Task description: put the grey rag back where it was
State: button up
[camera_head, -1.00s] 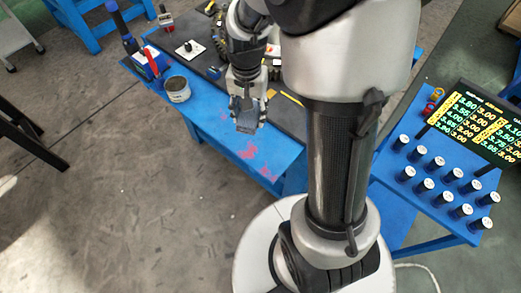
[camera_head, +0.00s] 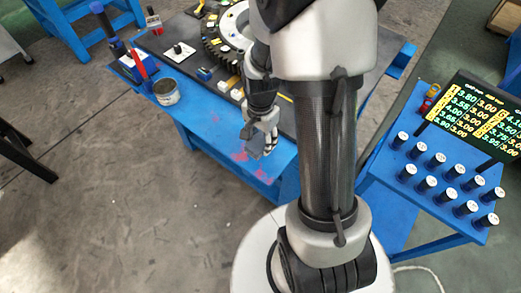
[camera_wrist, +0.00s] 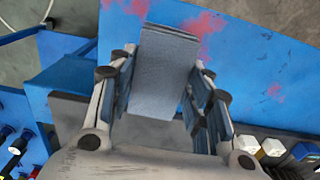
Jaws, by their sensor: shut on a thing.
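My gripper (camera_head: 267,133) is over the front edge strip of the blue workbench (camera_head: 197,125) in the head view. It is shut on the grey rag (camera_wrist: 163,75), a flat, folded block held between the two fingers in the wrist view. In the head view the rag (camera_head: 256,150) shows small at the fingertips, above the red-stained part of the blue strip. Whether it touches the bench I cannot tell.
Red-stained blue surface lies bare below the rag.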

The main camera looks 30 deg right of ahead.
aim_at(261, 148)
jog(key=shift+f+b, duration=0.75)
jog(key=shift+f, duration=1.6)
jog(key=shift+f, duration=0.1)
jog(key=o, duration=1)
